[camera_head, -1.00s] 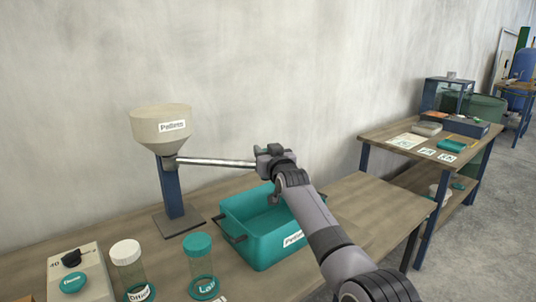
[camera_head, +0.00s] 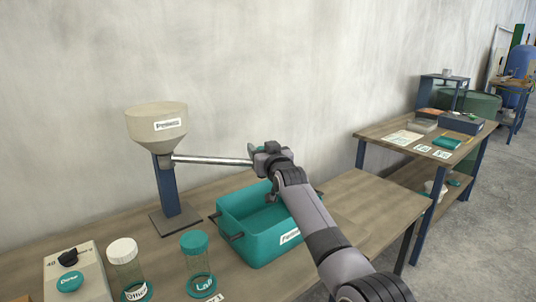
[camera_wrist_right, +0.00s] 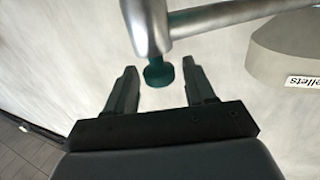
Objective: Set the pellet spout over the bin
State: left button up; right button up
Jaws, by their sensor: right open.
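The pellet spout (camera_head: 212,161) is a metal tube running right from the base of the beige hopper (camera_head: 155,125) marked as pellets. Its outer end is near my right gripper (camera_head: 262,157), above the teal bin (camera_head: 262,240) on the bench. In the right wrist view the spout (camera_wrist_right: 225,16) ends in a downturned mouth with a small teal knob (camera_wrist_right: 158,73) below it. My right gripper (camera_wrist_right: 160,88) is open, one finger on each side of the knob, with gaps visible on both sides. My left gripper is not in view.
A box with a teal button (camera_head: 70,282) and two lidded jars (camera_head: 125,265) (camera_head: 197,262) stand at front left. The wall is close behind. A second table (camera_head: 395,128) stands farther right.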

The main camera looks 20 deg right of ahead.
jog(key=s, duration=0.6)
jog(key=shift+s+p, duration=0.25)
jog(key=shift+p, duration=0.2)
jog(key=shift+d+r, duration=0.1)
jog(key=shift+d, duration=0.05)
